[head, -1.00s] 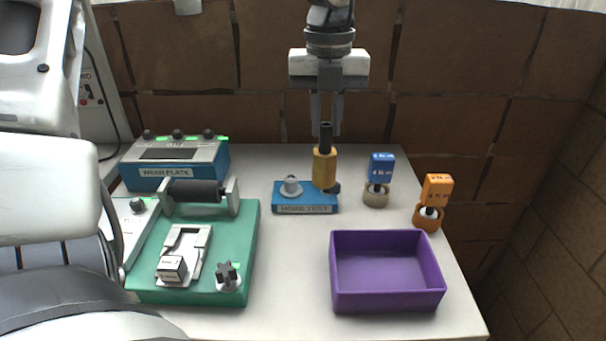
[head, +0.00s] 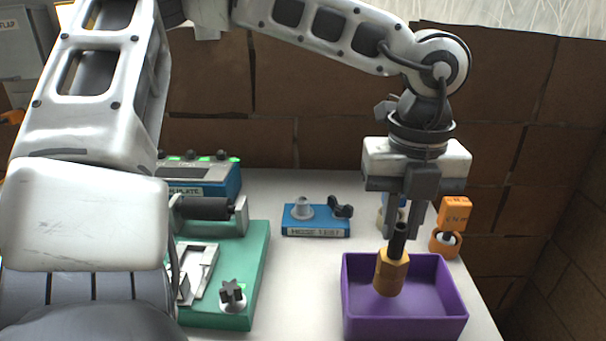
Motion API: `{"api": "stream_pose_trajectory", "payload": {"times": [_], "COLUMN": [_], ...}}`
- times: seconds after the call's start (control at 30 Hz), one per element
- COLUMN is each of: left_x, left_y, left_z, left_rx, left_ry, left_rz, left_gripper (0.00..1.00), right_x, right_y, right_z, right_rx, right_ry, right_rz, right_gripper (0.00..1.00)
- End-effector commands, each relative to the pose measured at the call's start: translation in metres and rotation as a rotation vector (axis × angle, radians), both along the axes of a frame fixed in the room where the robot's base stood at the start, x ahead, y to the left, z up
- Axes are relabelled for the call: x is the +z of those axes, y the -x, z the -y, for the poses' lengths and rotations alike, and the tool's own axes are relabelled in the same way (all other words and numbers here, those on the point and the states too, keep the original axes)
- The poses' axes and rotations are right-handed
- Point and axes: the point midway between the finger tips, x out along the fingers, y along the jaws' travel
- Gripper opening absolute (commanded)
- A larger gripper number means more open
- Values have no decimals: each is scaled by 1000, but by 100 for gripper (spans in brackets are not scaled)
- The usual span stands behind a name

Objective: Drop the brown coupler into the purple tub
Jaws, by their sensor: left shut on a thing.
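The brown coupler (head: 391,273), a hexagonal body with a black stem on top, hangs slightly tilted in the head view. My left gripper (head: 402,234) is shut on its black stem and points down. The coupler is over the purple tub (head: 405,326), in front of its inside as seen from here. I cannot tell exactly how far its lower end is above the tub floor. The tub is open at the top and the visible part of its floor is bare. My right gripper is not in view.
The blue hose-test block (head: 316,229) stands behind the tub to the left. An orange-tagged holder (head: 445,242) is behind it to the right; a blue-tagged one is mostly hidden by my gripper. A green board (head: 255,262) with fixtures lies left.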

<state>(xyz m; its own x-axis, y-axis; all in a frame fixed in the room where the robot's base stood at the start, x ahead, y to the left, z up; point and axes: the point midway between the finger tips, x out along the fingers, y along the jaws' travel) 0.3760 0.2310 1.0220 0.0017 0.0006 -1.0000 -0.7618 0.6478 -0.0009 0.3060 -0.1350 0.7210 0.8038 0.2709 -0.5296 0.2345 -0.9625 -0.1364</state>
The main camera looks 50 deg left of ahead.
Motion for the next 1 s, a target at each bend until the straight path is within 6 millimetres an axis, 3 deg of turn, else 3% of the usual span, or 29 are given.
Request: {"api": "stream_pose_trajectory", "payload": {"times": [0.13, 0.47, 0.5, 0.57, 0.87, 1.0], "left_x": [-17, -20, -19, -19, -18, -5], "left_y": [0, 0, 0, 0, 0, -1], "left_z": [0, 0, 0, 0, 0, 0], "left_rx": [0, 1, 0, 0, 1, 1], "left_ry": [1, 1, 1, 1, 0, 0], "left_rz": [-1, 2, 2, 2, 1, 6], "left_gripper": [0, 0, 29, 44, 44, 44], "right_x": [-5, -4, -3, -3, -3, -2], "right_y": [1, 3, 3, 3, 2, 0], "right_z": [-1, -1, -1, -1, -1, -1], "right_rx": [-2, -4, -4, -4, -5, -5], "right_ry": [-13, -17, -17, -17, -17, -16], "right_rz": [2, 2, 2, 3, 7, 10], "right_gripper": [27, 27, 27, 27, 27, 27]}}
